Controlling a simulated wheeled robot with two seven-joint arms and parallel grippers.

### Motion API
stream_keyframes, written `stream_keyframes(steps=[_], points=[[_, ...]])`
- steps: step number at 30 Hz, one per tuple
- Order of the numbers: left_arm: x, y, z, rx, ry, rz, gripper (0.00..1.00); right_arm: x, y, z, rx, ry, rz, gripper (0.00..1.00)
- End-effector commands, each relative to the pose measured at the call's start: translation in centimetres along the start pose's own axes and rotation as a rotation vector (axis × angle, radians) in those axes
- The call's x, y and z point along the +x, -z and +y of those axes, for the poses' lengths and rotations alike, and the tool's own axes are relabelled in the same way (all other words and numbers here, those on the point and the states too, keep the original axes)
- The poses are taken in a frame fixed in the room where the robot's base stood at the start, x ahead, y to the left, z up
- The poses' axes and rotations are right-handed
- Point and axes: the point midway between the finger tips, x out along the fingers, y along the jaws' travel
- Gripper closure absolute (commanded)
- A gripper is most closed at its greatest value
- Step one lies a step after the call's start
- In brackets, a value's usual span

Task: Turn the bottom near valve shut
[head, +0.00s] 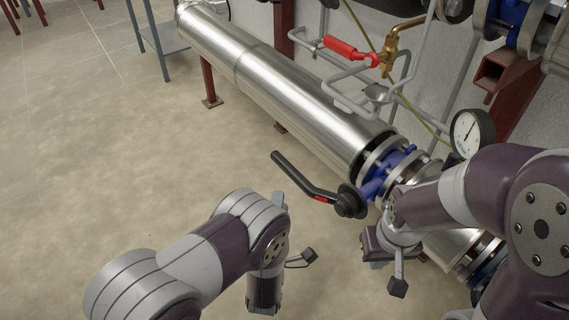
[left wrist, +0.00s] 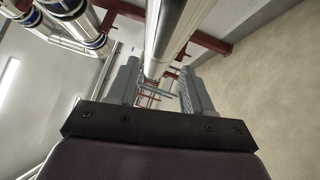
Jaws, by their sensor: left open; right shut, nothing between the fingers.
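The near low valve has a black lever (head: 305,178) with a small red mark. Its round hub (head: 350,201) sits beside the blue-ringed flange at the near end of the big steel pipe. The lever reaches out from the hub toward the upper left, over the floor. My left gripper (head: 281,202) is mostly hidden behind my own wrist, below and left of the lever and apart from it. In the left wrist view it (left wrist: 159,88) is open, with no lever between its fingers. My right gripper (head: 377,246) is shut and empty, just below the hub; its fingertips are hard to make out.
The steel pipe (head: 270,80) runs to the upper left on red supports. A red-handled valve (head: 345,48), thin grey pipes and a gauge (head: 472,133) stand near the wall at the right. The floor (head: 110,160) on the left is clear.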

Motion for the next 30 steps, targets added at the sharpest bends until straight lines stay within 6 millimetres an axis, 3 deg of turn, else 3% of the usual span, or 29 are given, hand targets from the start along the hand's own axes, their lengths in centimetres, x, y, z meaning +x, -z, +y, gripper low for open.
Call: stream_keyframes(steps=[9,15,19,26,27,30], points=[[7.2,0.2,-0.7,-0.004,-0.004,0.002,0.49,4.0,-0.5,0.0,0.0,0.0,-0.001,1.0],[11.0,0.1,-0.5,-0.001,0.0,0.0,0.49,5.7,-0.7,0.0,0.0,0.0,-0.001,1.0],[12.1,0.1,-0.3,-0.001,0.002,0.0,0.49,5.9,-0.7,0.0,0.0,0.0,-0.001,1.0],[12.3,0.0,-0.1,0.0,0.004,-0.001,0.49,5.8,-0.7,0.0,0.0,0.0,0.0,1.0],[12.2,0.0,-0.1,0.0,0.004,-0.001,0.56,5.8,-0.7,0.0,0.0,0.0,0.0,1.0],[12.2,0.0,-0.1,0.0,0.004,-0.001,0.88,5.8,-0.7,0.0,0.0,0.0,0.0,1.0]])
